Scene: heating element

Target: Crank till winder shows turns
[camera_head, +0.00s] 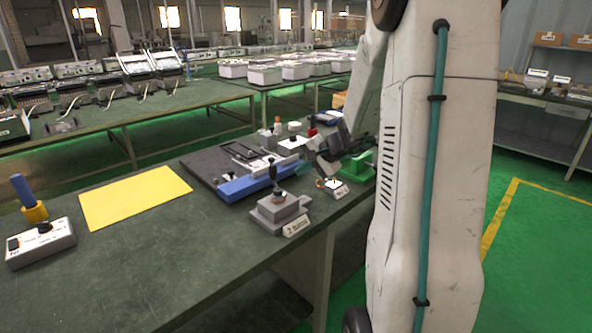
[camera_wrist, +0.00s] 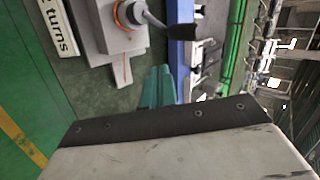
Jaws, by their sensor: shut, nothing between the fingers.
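The winder (camera_head: 279,212) is a grey stepped block near the table's front edge, with an upright crank post and dark knob (camera_head: 272,171). In the wrist view the winder (camera_wrist: 113,37) is at the top, with an orange ring around its shaft and a grey crank arm ending in a black handle (camera_wrist: 179,32). A white label (camera_wrist: 57,27) reads "turns"; the character before it is cut off. My gripper (camera_wrist: 158,74) has its teal fingers together and empty, below the crank handle in the picture and apart from it. In the head view my wrist is right of the winder.
A blue-edged fixture on a black mat (camera_head: 205,166) lies behind the winder. A small white device (camera_head: 334,188) and a green block (camera_head: 362,165) are to its right. A yellow sheet (camera_head: 135,199) and a switch box (camera_head: 40,243) are at left. Bare table lies between.

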